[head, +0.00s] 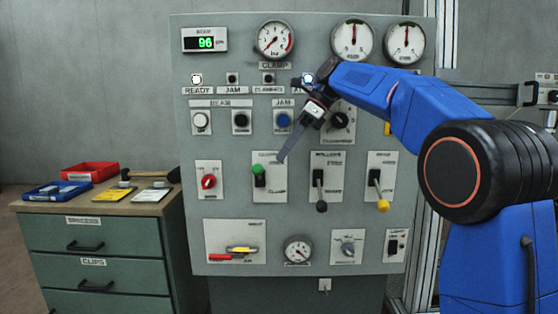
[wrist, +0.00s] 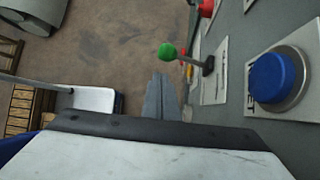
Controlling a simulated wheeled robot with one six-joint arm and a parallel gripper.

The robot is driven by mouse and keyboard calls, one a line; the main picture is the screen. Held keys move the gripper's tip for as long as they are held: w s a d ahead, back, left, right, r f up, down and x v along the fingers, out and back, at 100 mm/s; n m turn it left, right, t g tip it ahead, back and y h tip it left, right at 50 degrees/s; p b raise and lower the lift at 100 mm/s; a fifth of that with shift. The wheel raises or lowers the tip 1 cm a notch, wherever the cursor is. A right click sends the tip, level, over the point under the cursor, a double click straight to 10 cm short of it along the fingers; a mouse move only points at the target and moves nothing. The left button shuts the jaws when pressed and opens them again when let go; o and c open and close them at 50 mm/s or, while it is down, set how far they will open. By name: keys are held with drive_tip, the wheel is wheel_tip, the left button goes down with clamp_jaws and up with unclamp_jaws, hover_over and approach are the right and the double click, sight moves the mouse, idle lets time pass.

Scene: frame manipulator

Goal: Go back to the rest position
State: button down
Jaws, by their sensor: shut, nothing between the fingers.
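My gripper (head: 283,154) is in front of the grey control panel (head: 270,185). Its fingers point down and left, with the tips just above and right of the green-knobbed clamp lever (head: 259,175). In the wrist view my gripper (wrist: 160,78) has its fingers together with nothing between them. The green knob (wrist: 167,50) shows beyond the fingertips, apart from them. My blue arm reaches in from the right, in front of the panel's right side. A blue button (wrist: 272,78) is close at the right in the wrist view.
Two levers, black-knobbed (head: 321,206) and yellow-knobbed (head: 382,204), stick out right of the clamp lever. A red knob (head: 208,182) is to its left. A green drawer cabinet (head: 98,240) with red (head: 90,171) and blue (head: 56,190) trays stands at the left.

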idle(0.3)
drive_tip(key=s+d+f+n+t+h, duration=0.2)
drive_tip(key=s+d+f+n, duration=0.4)
drive_tip(key=s, duration=0.4)
drive_tip(key=s+d+f+n+t+h, duration=0.1)
drive_tip(key=s+d+f+n+t, duration=0.15)
drive_tip(key=s+d+f, duration=0.45)
drive_tip(key=s+d+f+n+h, duration=0.1)
drive_tip(key=s+d+f+n, duration=0.2)
drive_tip(key=s+f, duration=0.3)
drive_tip(key=s+d+f+n+t+h, duration=0.1)
drive_tip(key=s+d+f+n, duration=0.3)
drive_tip(key=s+f, duration=0.2)
drive_tip(key=s+d+f+n+h, duration=0.2)
drive_tip(key=s+f, duration=0.4)
drive_tip(key=s, duration=0.3)
drive_tip(key=shift+s+d+n+t, duration=0.35)
drive_tip(key=shift+d+n, duration=0.4)
drive_tip(key=shift+d, duration=0.45)
drive_tip(key=shift+w, duration=0.1)
